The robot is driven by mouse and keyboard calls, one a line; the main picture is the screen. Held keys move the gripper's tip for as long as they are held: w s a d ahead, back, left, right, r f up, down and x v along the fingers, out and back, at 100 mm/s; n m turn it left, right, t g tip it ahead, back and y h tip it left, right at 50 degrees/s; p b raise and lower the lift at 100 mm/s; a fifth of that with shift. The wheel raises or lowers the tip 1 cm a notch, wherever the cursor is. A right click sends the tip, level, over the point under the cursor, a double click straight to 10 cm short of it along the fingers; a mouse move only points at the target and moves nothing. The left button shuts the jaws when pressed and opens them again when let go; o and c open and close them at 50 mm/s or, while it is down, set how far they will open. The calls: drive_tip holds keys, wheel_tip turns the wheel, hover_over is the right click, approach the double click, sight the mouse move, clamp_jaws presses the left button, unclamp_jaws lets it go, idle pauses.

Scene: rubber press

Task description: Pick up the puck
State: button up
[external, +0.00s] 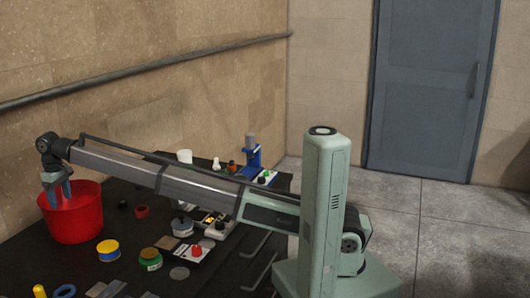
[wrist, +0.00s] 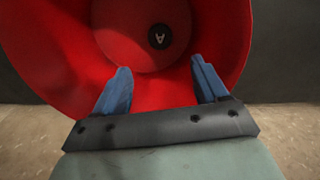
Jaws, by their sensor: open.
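A small black disc marked with a white letter "A", which looks like the puck (wrist: 160,36), lies on the floor of the red bucket (wrist: 222,40) in the wrist view. My gripper (wrist: 161,68) is open and empty, with its blue fingers reaching over the bucket's mouth. The disc shows beyond the fingertips, roughly in line with the gap between them, and is not touched. In the external view, my gripper (external: 56,194) points down into the top of the bucket (external: 76,222) at the table's left. The bucket wall hides the disc there.
The dark table (external: 125,228) holds a small black piece (external: 122,204) and a red ring (external: 142,212) right of the bucket. A yellow tin (external: 108,250), a green jar (external: 150,260) and a switch box (external: 196,254) stand nearer. A wall with a pipe (external: 150,80) runs behind.

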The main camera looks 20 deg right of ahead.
drive_tip(key=shift+o, duration=0.4)
wheel_tip(320, 180, up, 5)
drive_tip(key=w+d+m+y, duration=0.2)
drive_tip(key=w+d+m, duration=0.3)
drive_tip(key=d+m, duration=0.4)
drive_tip(key=w+d+m+y, duration=0.1)
drive_tip(key=w+d+m, duration=0.4)
drive_tip(key=d+m, duration=0.45)
drive_tip(key=w+d+m+y, duration=0.2)
drive_tip(key=w+d+m, duration=0.3)
drive_tip(key=d+m, duration=0.45)
approach(122, 202)
drive_tip(key=shift+h, duration=0.3)
drive_tip(key=x, duration=0.8)
drive_tip(key=shift+w+a+f, duration=0.1)
drive_tip(key=shift+a+f, duration=0.1)
drive_tip(key=shift+a, duration=0.1)
drive_tip(key=shift+c, duration=0.2)
